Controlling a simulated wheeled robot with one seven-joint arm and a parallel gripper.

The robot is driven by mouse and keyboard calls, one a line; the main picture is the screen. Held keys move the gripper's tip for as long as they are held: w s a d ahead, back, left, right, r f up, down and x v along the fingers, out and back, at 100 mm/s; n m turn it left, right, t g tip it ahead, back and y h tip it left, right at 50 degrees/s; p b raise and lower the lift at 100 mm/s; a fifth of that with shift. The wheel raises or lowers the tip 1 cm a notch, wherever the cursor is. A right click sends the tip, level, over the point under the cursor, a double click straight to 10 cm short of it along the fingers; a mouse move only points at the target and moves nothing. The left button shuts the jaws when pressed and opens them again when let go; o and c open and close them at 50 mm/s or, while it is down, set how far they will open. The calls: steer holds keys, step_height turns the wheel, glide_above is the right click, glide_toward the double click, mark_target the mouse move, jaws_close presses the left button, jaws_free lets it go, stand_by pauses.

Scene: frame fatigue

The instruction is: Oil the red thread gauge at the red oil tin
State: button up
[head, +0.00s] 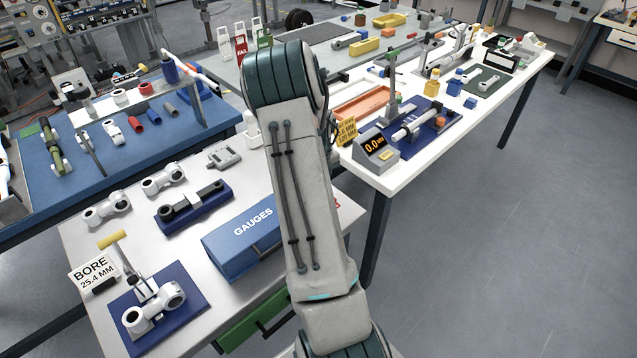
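I cannot clearly pick out a red thread gauge. Small red pieces show on the left: a red ring (145,88) on a white raised rack and a red cylinder (137,122) on the blue bench top below it. I cannot tell whether either is the gauge. No red oil tin can be made out. A sliver of something red (335,203) shows just right of my arm by the near table's edge, mostly hidden. My arm fills the middle of the head view, and my gripper is hidden behind it or out of frame.
A blue GAUGES case (243,243) stands on the near grey table, with a bore stand (152,305) on a blue mat. A white table (400,172) at right holds an orange tray (368,106) and a digital readout (376,147). The floor at right (500,260) is clear.

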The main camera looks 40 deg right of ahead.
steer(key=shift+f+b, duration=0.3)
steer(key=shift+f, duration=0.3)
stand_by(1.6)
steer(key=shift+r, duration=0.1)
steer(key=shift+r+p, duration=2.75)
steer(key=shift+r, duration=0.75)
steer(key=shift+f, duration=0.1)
